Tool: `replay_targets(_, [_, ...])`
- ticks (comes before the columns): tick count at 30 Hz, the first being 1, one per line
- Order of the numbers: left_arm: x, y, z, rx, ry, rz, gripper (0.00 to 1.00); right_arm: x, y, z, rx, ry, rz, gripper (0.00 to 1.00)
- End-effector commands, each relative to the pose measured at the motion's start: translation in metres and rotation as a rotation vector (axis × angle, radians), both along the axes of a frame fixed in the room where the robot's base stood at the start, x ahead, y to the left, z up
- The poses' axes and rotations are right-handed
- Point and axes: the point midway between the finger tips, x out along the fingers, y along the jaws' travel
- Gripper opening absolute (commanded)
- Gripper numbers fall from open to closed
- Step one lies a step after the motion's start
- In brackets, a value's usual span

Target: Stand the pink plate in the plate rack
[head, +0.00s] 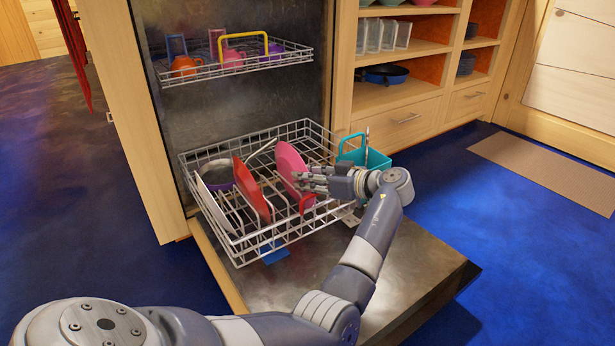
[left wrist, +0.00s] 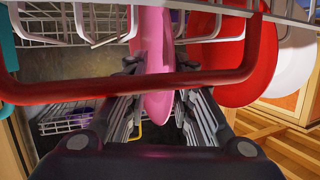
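The pink plate (head: 288,163) stands on edge in the lower dishwasher rack (head: 245,258), between the rack wires. My left gripper (head: 309,182) is at its right side. In the left wrist view the fingers (left wrist: 160,105) lie on both sides of the pink plate (left wrist: 155,60), closed in against it. The fingers hide part of the plate in the head view. A red bar (left wrist: 130,87) crosses in front of the fingers in the left wrist view; I cannot tell what it belongs to. My right gripper is not in view.
A red plate (head: 247,188) and a white plate (head: 203,188) stand to the left in the same rack. A teal basket (head: 372,157) is close on the right. The upper rack (head: 290,55) holds cups. The open door (head: 420,270) lies below, mostly clear.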

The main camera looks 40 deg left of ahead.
Motion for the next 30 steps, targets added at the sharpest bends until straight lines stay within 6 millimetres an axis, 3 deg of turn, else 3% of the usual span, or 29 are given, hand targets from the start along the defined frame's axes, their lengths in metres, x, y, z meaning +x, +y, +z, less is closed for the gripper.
replay_targets(1, [-0.001, -0.006, -0.018, -0.026, 0.027, -0.009, 0.33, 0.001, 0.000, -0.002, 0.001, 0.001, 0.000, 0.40])
replay_targets(3, [0.000, -0.012, -0.016, -0.026, 0.025, -0.010, 0.33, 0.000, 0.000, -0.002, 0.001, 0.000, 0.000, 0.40])
replay_targets(18, [0.006, -0.101, 0.026, -0.007, 0.005, -0.007, 0.33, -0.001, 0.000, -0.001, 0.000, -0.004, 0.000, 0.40])
replay_targets(23, [0.006, -0.114, 0.035, -0.001, -0.001, -0.003, 0.33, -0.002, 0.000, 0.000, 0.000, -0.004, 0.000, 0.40])
replay_targets(30, [0.006, -0.116, 0.038, 0.003, -0.004, 0.001, 0.33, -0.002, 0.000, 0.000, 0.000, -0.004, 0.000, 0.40])
